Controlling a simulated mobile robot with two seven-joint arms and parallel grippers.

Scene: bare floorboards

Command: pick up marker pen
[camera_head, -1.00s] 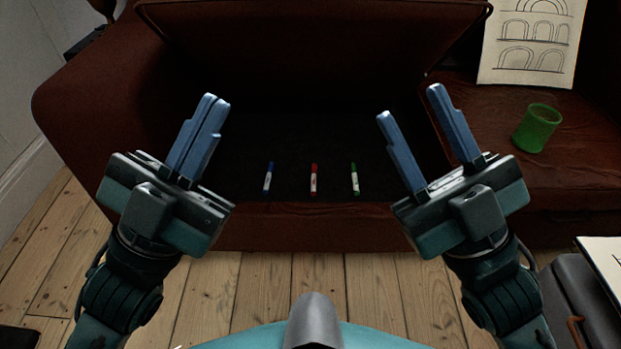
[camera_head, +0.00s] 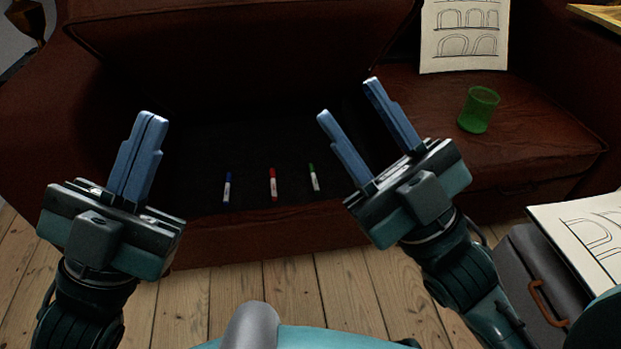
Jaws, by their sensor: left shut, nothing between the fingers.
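Three marker pens lie in a row on the dark floor of the opened sofa compartment: a blue-capped marker (camera_head: 227,188) on the left, a red-capped marker (camera_head: 273,185) in the middle and a green-capped marker (camera_head: 314,177) on the right. My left gripper (camera_head: 152,118) is shut and empty, to the left of the blue marker in the picture. My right gripper (camera_head: 347,97) is open, with nothing between its fingers, to the right of the green marker. Neither gripper touches a marker.
The brown sofa (camera_head: 500,150) has its left seat lid (camera_head: 230,50) raised behind the compartment. A green cup (camera_head: 479,109) stands on the right seat, near a drawing of arches (camera_head: 464,35). A grey case (camera_head: 525,270) with a paper (camera_head: 590,235) stands at the lower right.

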